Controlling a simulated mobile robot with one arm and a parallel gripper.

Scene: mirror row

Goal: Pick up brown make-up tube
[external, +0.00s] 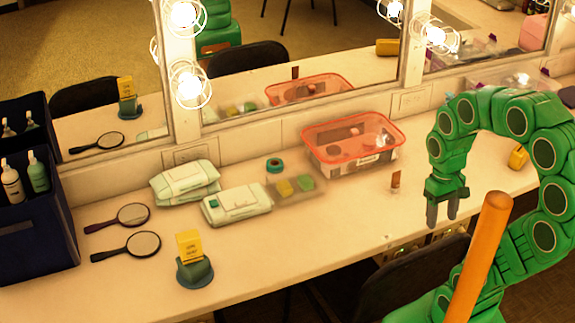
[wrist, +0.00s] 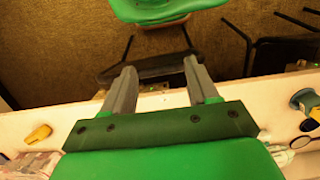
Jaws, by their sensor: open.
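The brown make-up tube (external: 396,179) is small and stands upright on the white counter, in front of the red-rimmed basket, in the external view. I cannot make it out in the wrist view. My gripper (external: 442,212) is to the right of the tube in the external view, with its grey fingers pointing down and apart from it. In the wrist view my gripper (wrist: 158,72) has its two fingers spread wide with nothing between them. Floor and the counter's front edge show beyond the fingers.
The red-rimmed basket (external: 353,144) stands against the mirror wall. A yellow item (external: 518,157) is to the right, near my arm. White wipe packs (external: 237,205), hand mirrors (external: 127,246) and a dark organizer (external: 35,190) are to the left. A chair (external: 415,285) is below the counter's front edge.

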